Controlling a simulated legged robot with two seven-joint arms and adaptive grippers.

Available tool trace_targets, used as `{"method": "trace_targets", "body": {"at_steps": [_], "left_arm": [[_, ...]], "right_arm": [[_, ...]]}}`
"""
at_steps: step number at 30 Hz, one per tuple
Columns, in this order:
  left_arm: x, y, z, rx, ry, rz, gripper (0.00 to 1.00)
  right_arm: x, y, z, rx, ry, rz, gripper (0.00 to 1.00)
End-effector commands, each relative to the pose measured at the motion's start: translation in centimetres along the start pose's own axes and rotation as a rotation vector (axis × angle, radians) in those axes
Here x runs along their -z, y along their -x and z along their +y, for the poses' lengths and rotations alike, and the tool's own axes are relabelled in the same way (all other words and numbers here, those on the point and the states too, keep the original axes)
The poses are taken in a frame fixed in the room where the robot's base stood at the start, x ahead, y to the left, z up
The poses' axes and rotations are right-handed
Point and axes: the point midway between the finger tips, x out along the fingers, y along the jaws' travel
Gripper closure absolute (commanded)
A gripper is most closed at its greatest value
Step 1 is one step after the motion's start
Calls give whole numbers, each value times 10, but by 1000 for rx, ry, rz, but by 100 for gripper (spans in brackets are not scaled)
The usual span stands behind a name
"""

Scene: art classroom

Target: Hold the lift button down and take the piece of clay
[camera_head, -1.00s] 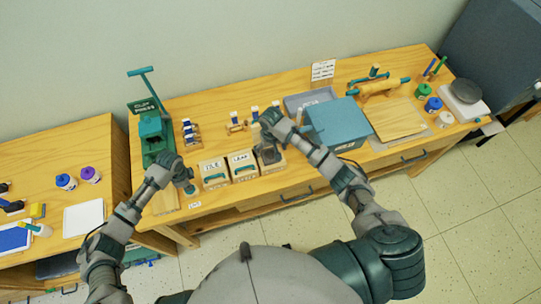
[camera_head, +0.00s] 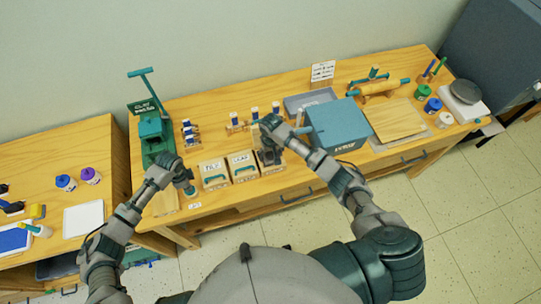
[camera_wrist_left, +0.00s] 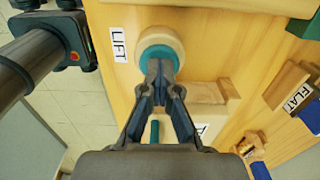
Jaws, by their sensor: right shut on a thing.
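The lift button (camera_wrist_left: 160,56), a teal cap in a cream ring beside a LIFT label, is at the table's front left; it also shows in the head view (camera_head: 190,191). My left gripper (camera_wrist_left: 160,70) has its fingertips together over the cap and seems to touch it; how far the cap is pressed cannot be told. In the head view the left gripper (camera_head: 187,183) hangs at the button. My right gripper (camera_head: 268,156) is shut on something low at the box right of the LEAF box. Its fingers and hand hide what it holds. I cannot make out the piece of clay.
The box with a LEAF-like label (camera_head: 241,166) and another labelled box (camera_head: 213,174) stand between my grippers. A green press (camera_head: 152,135) stands behind the left gripper. A blue-grey box (camera_head: 338,125) stands right of the right hand.

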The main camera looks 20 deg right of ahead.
Motion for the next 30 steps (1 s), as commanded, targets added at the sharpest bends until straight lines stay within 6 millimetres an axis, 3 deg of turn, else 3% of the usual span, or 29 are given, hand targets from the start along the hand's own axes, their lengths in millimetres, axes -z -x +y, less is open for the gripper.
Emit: {"method": "trace_targets", "body": {"at_steps": [5, 12, 18, 30], "left_arm": [[-2, -2, 2, -4, 1, -4, 100], [-2, -2, 2, -4, 1, -4, 100], [-2, -2, 2, -4, 1, -4, 100], [-1, -2, 2, -4, 1, -4, 100]], "right_arm": [[1, 15, 0, 1, 1, 2, 68], [1, 66, 0, 1, 1, 3, 68], [1, 99, 0, 1, 1, 4, 68], [0, 139, 0, 1, 1, 2, 68]]}}
